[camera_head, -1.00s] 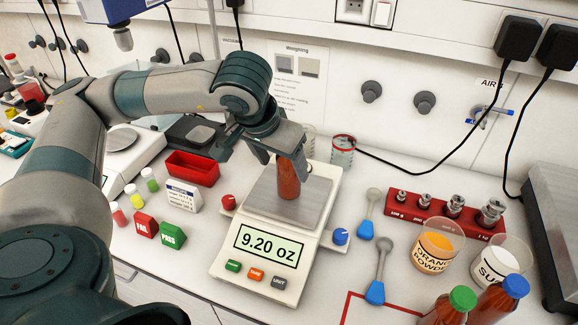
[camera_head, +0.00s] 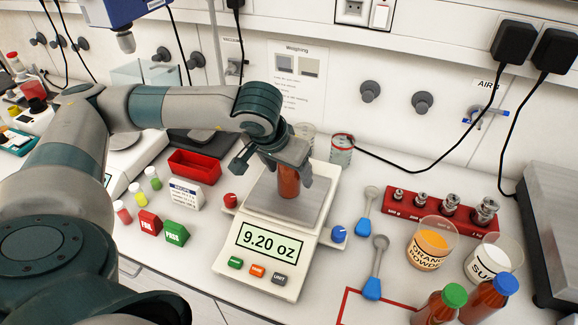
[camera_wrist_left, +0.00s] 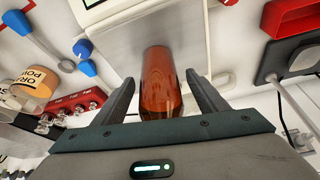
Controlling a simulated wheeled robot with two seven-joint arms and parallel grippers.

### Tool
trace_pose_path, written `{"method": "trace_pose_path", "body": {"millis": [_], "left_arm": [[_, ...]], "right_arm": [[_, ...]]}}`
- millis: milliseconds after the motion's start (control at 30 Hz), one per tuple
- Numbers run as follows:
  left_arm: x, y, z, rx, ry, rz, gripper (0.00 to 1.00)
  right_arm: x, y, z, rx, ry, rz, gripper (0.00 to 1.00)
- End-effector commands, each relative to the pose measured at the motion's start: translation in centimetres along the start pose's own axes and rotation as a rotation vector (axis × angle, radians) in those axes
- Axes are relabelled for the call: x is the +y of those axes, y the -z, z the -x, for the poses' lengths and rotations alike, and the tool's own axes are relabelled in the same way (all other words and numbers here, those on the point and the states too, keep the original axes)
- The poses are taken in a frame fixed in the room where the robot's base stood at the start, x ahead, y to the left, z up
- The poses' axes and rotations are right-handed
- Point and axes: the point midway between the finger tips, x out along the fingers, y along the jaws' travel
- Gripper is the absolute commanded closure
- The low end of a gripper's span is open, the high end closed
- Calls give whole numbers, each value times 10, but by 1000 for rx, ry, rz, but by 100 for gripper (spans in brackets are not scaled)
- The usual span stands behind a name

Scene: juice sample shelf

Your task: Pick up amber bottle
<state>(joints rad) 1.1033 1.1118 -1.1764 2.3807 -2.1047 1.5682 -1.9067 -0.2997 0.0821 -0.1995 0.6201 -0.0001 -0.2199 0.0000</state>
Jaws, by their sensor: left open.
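The amber bottle (camera_head: 288,182) stands upright on the metal pan of the weighing scale (camera_head: 262,243), whose display reads 9.20 oz. Its upper part is hidden by my left gripper (camera_head: 277,181) in the head view. The bottle also shows in the left wrist view (camera_wrist_left: 160,82), between the two open fingers of my left gripper (camera_wrist_left: 158,90). Gaps show on both sides of the bottle, so the fingers do not appear to touch it. My right gripper is not in view.
Two more bottles, with a green cap (camera_head: 455,295) and a blue cap (camera_head: 505,284), stand at the front right. Orange powder (camera_head: 430,246) and sugar (camera_head: 482,262) cups, a red weight rack (camera_head: 445,212) and blue-handled spoons (camera_head: 372,288) lie right of the scale. A red tray (camera_head: 194,168) is left.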

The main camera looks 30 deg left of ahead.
Motion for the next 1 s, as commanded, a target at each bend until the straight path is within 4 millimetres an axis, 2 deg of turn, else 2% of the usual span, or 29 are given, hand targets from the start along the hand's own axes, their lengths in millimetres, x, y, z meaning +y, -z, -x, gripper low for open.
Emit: {"method": "trace_pose_path", "body": {"millis": [267,500,533,567,833,1000], "left_arm": [[0,0,0,0,0,0,34],[0,0,0,0,0,0,86],[0,1,1,1,0,0,86],[0,1,1,1,0,0,90],[0,2,2,2,0,0,90],[0,5,10,4,-1,1,90]], "right_arm": [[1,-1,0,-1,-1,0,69],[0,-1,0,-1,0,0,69],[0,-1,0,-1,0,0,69],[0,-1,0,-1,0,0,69],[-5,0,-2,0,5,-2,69],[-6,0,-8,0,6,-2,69]]}}
